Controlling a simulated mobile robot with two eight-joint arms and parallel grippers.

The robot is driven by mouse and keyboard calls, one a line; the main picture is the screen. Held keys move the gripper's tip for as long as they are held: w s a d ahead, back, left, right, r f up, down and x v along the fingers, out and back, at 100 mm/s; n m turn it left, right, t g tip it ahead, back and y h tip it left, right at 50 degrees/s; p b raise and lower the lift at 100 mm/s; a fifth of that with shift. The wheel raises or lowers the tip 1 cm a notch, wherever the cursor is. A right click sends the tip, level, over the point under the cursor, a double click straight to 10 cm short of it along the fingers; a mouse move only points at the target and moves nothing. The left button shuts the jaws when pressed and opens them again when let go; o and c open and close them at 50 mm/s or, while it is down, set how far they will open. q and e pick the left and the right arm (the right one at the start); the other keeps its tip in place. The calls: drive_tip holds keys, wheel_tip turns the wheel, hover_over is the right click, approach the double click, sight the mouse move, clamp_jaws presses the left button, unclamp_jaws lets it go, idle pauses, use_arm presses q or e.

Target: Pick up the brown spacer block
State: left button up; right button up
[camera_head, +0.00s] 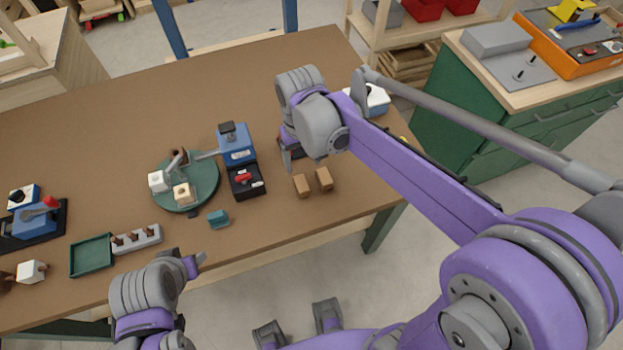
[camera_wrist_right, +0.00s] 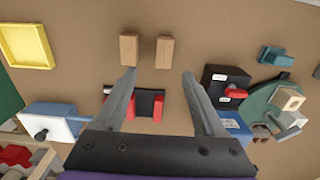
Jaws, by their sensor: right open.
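Two similar small brown blocks stand side by side on the brown table near its front edge. In the head view they are the left brown block (camera_head: 302,186) and the right brown block (camera_head: 324,179). In the wrist view both show beyond my fingertips, as one block (camera_wrist_right: 129,49) and another block (camera_wrist_right: 164,52). I cannot tell which is the spacer block. My right gripper (camera_wrist_right: 160,76) is open and empty, with its fingers apart. In the head view my right gripper (camera_head: 288,158) is behind the blocks. My left gripper (camera_head: 197,262) is at the table's front edge; its jaws are unclear.
A black fixture with red pads (camera_wrist_right: 158,107) lies under my right gripper. A blue device (camera_head: 237,145) and green round plate (camera_head: 203,190) stand to the left. A teal block (camera_head: 218,219) lies nearer the front edge. A yellow tray (camera_wrist_right: 27,40) shows in the wrist view.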

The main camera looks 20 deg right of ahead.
hover_over(301, 183)
drive_tip(key=f, duration=0.4)
drive_tip(key=shift+d+f, duration=0.3)
drive_tip(key=shift+f, duration=0.1)
drive_tip(key=f, duration=0.5)
drive_tip(key=shift+a+f+b, duration=0.3)
drive_tip(key=shift+f+b, duration=0.05)
clamp_jaws()
